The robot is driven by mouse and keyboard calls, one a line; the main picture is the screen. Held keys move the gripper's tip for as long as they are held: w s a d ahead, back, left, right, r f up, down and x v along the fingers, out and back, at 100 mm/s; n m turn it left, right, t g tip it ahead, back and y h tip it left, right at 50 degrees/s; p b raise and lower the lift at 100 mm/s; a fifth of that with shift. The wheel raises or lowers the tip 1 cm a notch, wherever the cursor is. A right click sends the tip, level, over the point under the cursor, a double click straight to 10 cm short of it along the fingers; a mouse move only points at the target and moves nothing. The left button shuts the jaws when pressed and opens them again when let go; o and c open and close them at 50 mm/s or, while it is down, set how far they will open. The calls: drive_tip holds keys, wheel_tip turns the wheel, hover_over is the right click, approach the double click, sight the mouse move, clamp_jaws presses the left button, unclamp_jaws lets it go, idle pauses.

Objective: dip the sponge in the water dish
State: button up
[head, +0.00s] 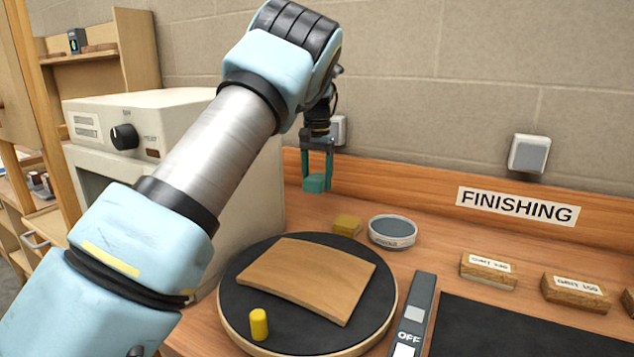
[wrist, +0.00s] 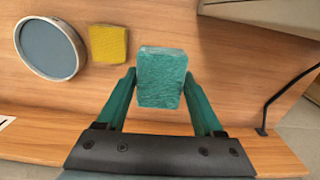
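My gripper (head: 317,172) is raised above the back of the bench, left of the water dish. In the wrist view my gripper (wrist: 160,80) is shut on a teal, rough-textured block, which looks like the sponge (wrist: 161,76). The sponge (head: 315,185) also shows between the fingertips in the head view, clear of the bench. The round, pale-rimmed water dish (head: 393,232) with grey-blue water stands on the bench, lower and to the right of my gripper. The dish (wrist: 50,48) is at the upper left in the wrist view.
A yellow block (head: 347,224) sits beside the dish on its left. A dark turntable (head: 240,290) with a bent wooden sheet (head: 310,278) and yellow cylinder (head: 259,324) is in front. Labelled blocks (head: 488,270) lie right. A beige oven (head: 250,180) stands left.

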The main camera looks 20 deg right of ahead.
drive_tip(key=c, duration=0.6)
drive_tip(key=s+d+m+p, duration=0.1)
drive_tip(key=s+d, duration=0.1)
drive_tip(key=s+d+m+p, duration=0.2)
drive_tip(key=s, duration=0.1)
drive_tip(key=s+d+f+m+p, duration=0.1)
drive_tip(key=s+d+p, duration=0.1)
drive_tip(key=s+d, duration=0.1)
drive_tip(key=shift+d+m, duration=0.1)
drive_tip(key=shift+m, duration=0.3)
drive_tip(key=shift+c, duration=0.2)
drive_tip(key=s+d+r+m+p, duration=0.2)
drive_tip(key=s+d+m+p, duration=0.15)
drive_tip(key=s+d, duration=0.35)
drive_tip(key=shift+m, duration=0.35)
drive_tip(key=shift+s+f+b, duration=0.2)
drive_tip(key=shift+f+b, duration=2.1)
drive_tip(key=shift+f, duration=0.9)
drive_tip(key=shift+f+b, duration=0.3)
drive_tip(key=shift+f, duration=1)
